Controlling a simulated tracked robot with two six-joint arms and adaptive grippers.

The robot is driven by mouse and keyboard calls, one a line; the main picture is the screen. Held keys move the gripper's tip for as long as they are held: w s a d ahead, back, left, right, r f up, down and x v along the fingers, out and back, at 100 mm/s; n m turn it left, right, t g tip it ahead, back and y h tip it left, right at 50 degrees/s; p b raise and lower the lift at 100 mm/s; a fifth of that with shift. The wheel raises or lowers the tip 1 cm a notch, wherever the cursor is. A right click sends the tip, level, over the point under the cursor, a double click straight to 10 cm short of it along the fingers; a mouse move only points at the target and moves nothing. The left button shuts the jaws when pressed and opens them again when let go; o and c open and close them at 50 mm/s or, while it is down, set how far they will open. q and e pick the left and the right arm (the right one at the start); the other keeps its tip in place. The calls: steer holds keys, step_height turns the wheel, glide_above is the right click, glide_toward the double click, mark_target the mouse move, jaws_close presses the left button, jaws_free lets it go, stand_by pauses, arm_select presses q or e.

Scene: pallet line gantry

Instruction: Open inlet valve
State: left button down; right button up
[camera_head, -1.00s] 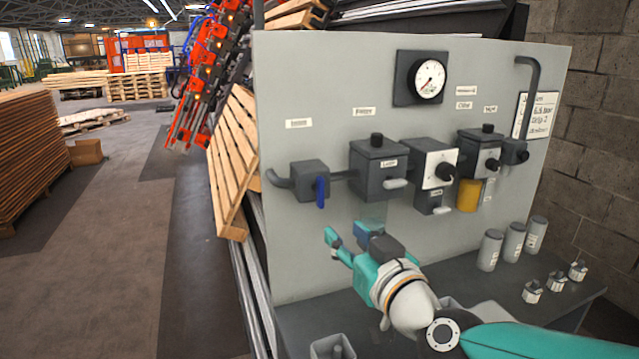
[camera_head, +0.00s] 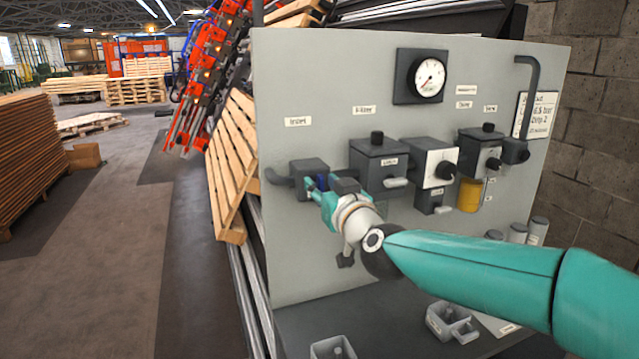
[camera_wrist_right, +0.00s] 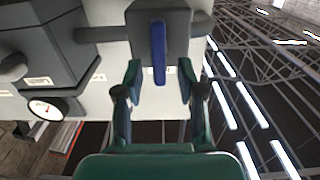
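The inlet valve is a dark grey block (camera_head: 308,166) at the left end of the pipe row on the panel. Its blue lever (camera_wrist_right: 158,50) shows clearly in the right wrist view; in the head view it is mostly hidden by my gripper. My right gripper (camera_head: 318,190) is at the valve. In the wrist view its two teal fingers (camera_wrist_right: 159,78) are apart, one on each side of the lever, with gaps between fingers and lever. My left gripper is not in view.
The grey panel (camera_head: 300,250) also carries a filter block (camera_head: 376,158), a regulator with black knob (camera_head: 430,160), a yellow bowl (camera_head: 469,195) and a gauge (camera_head: 429,77). Small grey trays (camera_head: 333,347) sit on the bench below. A wooden pallet (camera_head: 230,165) leans at the panel's left.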

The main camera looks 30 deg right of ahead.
steer(key=shift+x, duration=1)
jaws_close()
